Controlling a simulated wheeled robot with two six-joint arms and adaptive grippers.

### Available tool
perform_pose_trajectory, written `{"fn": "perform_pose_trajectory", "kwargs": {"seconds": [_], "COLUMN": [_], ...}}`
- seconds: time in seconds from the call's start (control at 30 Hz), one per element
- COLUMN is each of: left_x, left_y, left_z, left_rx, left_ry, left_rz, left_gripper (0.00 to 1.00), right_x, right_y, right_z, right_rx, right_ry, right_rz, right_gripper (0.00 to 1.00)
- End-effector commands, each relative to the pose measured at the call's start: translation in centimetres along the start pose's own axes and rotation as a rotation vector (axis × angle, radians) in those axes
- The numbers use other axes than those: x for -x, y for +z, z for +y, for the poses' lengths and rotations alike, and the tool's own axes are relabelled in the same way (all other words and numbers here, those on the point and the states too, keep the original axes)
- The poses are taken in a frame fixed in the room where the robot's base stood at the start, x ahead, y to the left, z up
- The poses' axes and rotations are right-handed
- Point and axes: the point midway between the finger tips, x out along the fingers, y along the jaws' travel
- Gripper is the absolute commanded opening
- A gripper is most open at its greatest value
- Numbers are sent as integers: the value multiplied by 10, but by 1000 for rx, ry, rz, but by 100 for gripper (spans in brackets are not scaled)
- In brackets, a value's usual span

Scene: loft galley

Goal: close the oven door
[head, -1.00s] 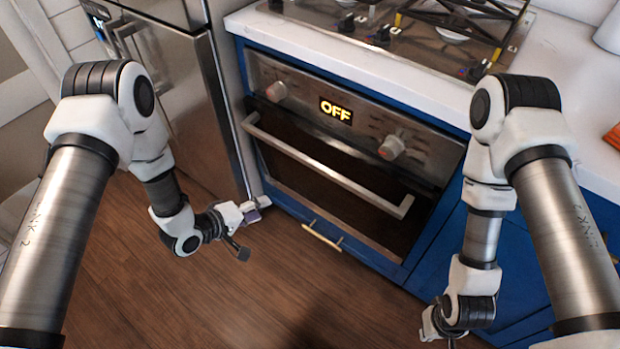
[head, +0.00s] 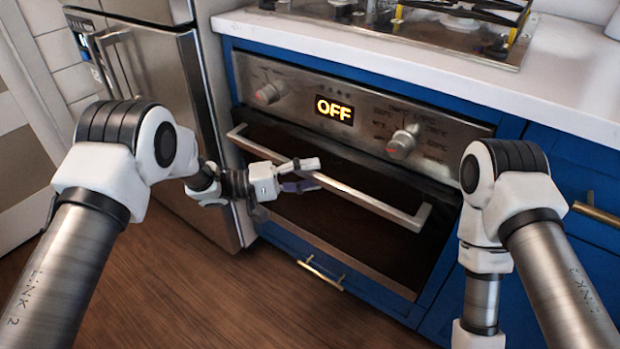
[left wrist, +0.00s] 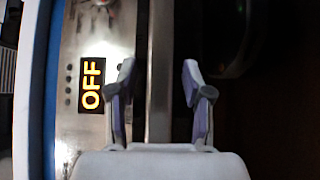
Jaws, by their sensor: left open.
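The oven door (head: 345,232) is a dark glass panel in a steel frame below the control panel. Its steel handle bar (head: 375,204) runs across near the top; I cannot tell how far the door stands open. My left gripper (head: 306,175) is open at the handle's left-middle part, with its fingers pointing right. In the left wrist view, the open fingers (left wrist: 160,80) stand on either side of the handle bar (left wrist: 160,30). Contact cannot be made out. My right gripper is out of view; only its arm shows at the right.
The oven's control panel (head: 365,112) has an OFF display (head: 335,110) and knobs, including one at the right (head: 402,142). A steel fridge (head: 150,80) stands left. A blue drawer (head: 300,262) is below, white counter (head: 450,60) and gas hob (head: 420,25) above. The floor in front is clear.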

Motion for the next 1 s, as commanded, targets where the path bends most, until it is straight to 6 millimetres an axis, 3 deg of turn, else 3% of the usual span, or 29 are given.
{"fn": "perform_pose_trajectory", "kwargs": {"seconds": [0.23, 0.4, 0.6, 0.8, 1.0], "left_x": [-3, -3, -5, -25, -30], "left_y": [0, 0, -2, -22, -27], "left_z": [0, 0, 1, 6, 4], "left_rx": [0, 1, 4, 52, 69], "left_ry": [0, 0, -5, -56, -69], "left_rz": [1, 2, 0, -1, 4], "left_gripper": [50, 0, 0, 0, 0], "right_x": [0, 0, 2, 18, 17], "right_y": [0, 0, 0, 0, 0], "right_z": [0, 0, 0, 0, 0], "right_rx": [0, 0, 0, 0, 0], "right_ry": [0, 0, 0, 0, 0], "right_rz": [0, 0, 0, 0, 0], "right_gripper": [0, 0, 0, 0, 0]}}
